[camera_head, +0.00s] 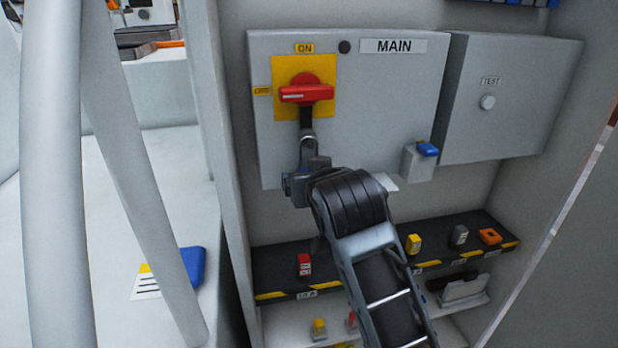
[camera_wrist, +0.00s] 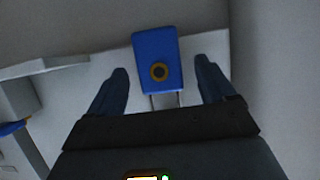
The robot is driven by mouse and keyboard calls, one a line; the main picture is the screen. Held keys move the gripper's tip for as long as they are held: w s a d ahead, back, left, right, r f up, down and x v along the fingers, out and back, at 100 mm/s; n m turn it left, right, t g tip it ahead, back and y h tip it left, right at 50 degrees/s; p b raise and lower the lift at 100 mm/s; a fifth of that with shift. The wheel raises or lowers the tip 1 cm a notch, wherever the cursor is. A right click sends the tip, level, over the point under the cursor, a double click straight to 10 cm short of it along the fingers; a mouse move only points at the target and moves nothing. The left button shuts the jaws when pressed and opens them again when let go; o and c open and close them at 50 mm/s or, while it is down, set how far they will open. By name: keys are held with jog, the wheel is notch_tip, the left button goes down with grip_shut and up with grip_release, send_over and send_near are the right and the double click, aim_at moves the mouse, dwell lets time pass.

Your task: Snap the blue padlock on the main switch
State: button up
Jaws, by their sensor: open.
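The main switch (camera_head: 306,92) has a red handle lying horizontally on a yellow plate, beside the OFF label. A dark piece (camera_head: 306,117) hangs below the handle. My gripper (camera_head: 308,148) is just below it on the MAIN panel's front. In the wrist view a blue padlock (camera_wrist: 157,48) with a round dark keyhole ring is in the space between my open fingers (camera_wrist: 160,85). Gaps show on both sides of it. Its two shackle legs point toward the palm. I cannot make out this padlock in the head view.
A small grey box with a blue top (camera_head: 428,149) is on the panel's lower right. Below, a black shelf (camera_head: 350,250) holds red, yellow, grey and orange pieces. A TEST box (camera_head: 510,100) stands right. A blue object (camera_head: 193,265) lies on the left surface.

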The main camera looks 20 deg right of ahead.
jog(key=v, duration=0.6)
jog(key=shift+s, duration=0.15)
